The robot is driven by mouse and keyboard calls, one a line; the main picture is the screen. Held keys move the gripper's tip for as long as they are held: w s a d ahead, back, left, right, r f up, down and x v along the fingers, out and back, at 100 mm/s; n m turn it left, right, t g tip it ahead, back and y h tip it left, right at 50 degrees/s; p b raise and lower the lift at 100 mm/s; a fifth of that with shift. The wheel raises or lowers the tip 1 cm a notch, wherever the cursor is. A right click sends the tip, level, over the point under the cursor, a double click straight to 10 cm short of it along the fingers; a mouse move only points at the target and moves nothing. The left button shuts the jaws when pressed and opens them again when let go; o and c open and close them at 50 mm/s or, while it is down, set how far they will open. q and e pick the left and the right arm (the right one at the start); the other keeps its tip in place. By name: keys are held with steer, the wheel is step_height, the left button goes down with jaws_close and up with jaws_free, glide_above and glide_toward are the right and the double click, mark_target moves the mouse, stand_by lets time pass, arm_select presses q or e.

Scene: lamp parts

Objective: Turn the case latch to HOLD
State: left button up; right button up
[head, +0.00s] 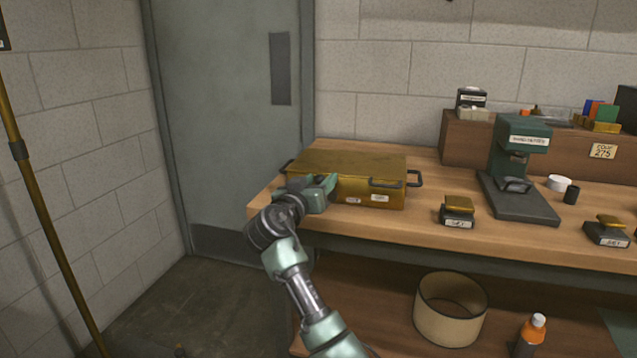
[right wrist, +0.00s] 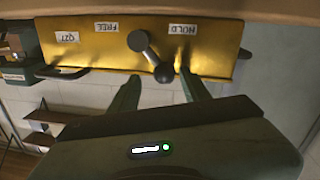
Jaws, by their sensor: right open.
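The brass case (head: 350,168) sits at the left end of the workbench. In the right wrist view its yellow front (right wrist: 215,52) shows upside-down labels, FREE (right wrist: 106,27) and HOLD (right wrist: 183,28). The latch (right wrist: 149,55) is a grey lever with a black knob; it slants from its pivot between the labels towards the HOLD side of that picture. My right gripper (head: 326,187) is at the case's front left. In the wrist view its open fingers (right wrist: 161,80) lie either side of the knob; contact is unclear. The gripper hides the latch in the head view.
The workbench (head: 420,220) holds small labelled blocks (head: 457,212) and a dark green machine (head: 520,160) to the right. A round bin (head: 450,310) and an orange bottle (head: 531,334) are below. Bench between case and blocks is clear.

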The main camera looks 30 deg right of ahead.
jaws_close()
steer(key=shift+w+a+f+n, duration=0.25)
steer(key=shift+f+n, duration=0.1)
steer(key=shift+n, duration=0.65)
jaws_free()
steer(key=shift+w, duration=0.1)
steer(key=v, duration=0.8)
steer(key=shift+p, duration=0.35)
steer(key=shift+d+f, duration=0.1)
steer(key=shift+f, duration=0.05)
